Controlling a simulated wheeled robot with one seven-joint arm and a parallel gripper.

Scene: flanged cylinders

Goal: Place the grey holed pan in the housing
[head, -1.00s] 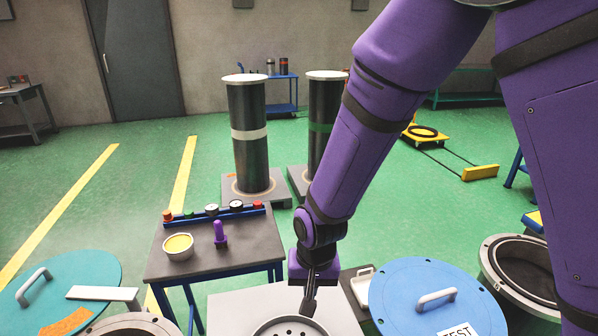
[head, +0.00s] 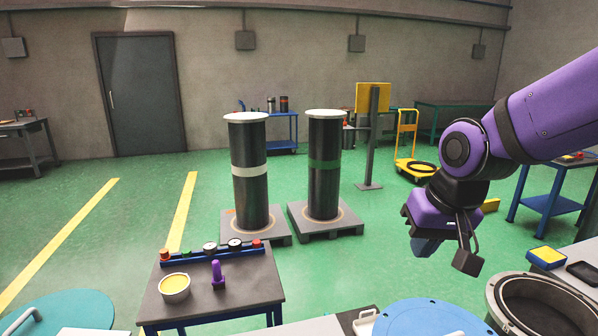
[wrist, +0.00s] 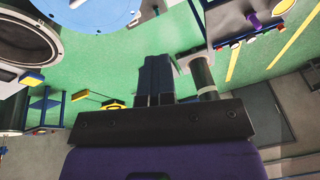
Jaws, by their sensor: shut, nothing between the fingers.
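The grey holed pan is not visible in either current view. An open round grey housing with a bolted flange (head: 496,297) stands at the lower right of the head view, cut by the frame edge. A similar flanged opening shows at the upper left of the wrist view (wrist: 45,30). My gripper (head: 424,247) is raised at the right of the head view, above and to the left of this housing. In the wrist view its dark blue fingers (wrist: 155,62) are together with nothing between them.
A blue lid (head: 430,322) lies left of the housing. A small table (head: 215,300) holds a yellow-filled bowl (head: 174,287) and a purple handle (head: 217,273). Two tall black cylinders (head: 250,205) stand on pallets behind. Green floor around them is open.

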